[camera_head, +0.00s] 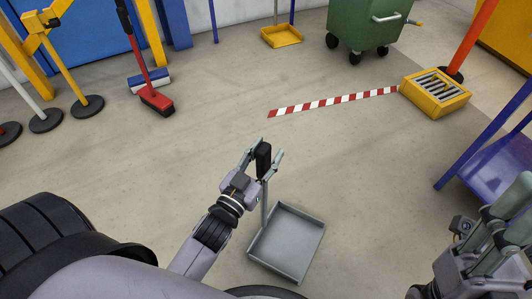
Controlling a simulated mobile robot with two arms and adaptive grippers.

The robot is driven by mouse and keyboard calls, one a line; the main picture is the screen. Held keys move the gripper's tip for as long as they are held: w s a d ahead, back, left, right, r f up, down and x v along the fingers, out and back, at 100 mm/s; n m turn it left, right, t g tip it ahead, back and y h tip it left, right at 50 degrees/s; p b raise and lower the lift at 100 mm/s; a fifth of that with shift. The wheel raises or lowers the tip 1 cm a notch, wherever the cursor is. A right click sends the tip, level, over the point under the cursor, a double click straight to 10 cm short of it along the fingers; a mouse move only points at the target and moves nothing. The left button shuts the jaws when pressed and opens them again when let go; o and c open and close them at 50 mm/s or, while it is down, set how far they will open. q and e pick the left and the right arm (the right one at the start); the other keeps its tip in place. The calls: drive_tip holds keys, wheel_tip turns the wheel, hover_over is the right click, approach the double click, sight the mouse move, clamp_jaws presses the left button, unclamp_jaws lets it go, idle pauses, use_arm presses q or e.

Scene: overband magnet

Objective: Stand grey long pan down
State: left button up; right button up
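The grey long pan is a grey tray (287,242) with an upright thin handle topped by a black grip (263,160). The tray appears level, low at the bottom middle of the head view; I cannot tell for sure whether it rests on the floor. My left gripper (268,154) is around the black grip, one finger on each side. Its fingers are spread, with a gap showing on the right side of the grip. My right gripper (505,225) is at the lower right edge, partly cut off, holding nothing that I can see.
A red-and-white striped line (333,101) crosses the floor ahead. A yellow grated box (436,92), a green bin (368,24), a yellow pan (282,36), a red broom (157,100) and a purple frame (505,165) stand around. The middle floor is clear.

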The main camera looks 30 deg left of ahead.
use_arm(q)
drive_tip(key=shift+o, duration=0.5)
drive_tip(key=shift+f, duration=0.15)
drive_tip(key=shift+s, duration=0.15)
drive_tip(key=s, duration=1.1)
drive_tip(key=shift+s+a+f, duration=0.25)
drive_tip(key=shift+s+a, duration=0.1)
drive_tip(key=shift+a, duration=0.05)
